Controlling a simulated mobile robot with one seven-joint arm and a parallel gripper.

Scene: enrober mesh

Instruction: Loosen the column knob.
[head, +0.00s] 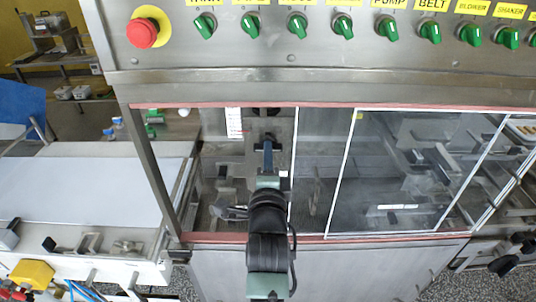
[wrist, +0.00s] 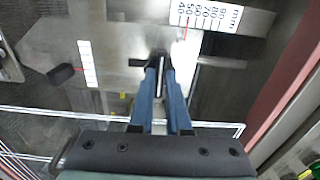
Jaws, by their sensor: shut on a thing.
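My gripper (head: 267,146) reaches through the open left part of the machine's front window. In the wrist view its two blue fingers (wrist: 160,72) are closed in at the tips around a small dark knob (wrist: 159,55) in front of a steel plate. I take this to be the column knob; the fingertips hide most of it. In the head view the knob is a small dark shape (head: 269,136) at the fingertips. Its turn angle cannot be made out.
A millimetre scale (wrist: 205,15) and a second white scale (wrist: 87,63) flank the knob. A black handle (wrist: 65,75) stands at left. A glass pane (head: 390,170) covers the right. Above is a panel with green switches (head: 297,24) and a red stop button (head: 142,33).

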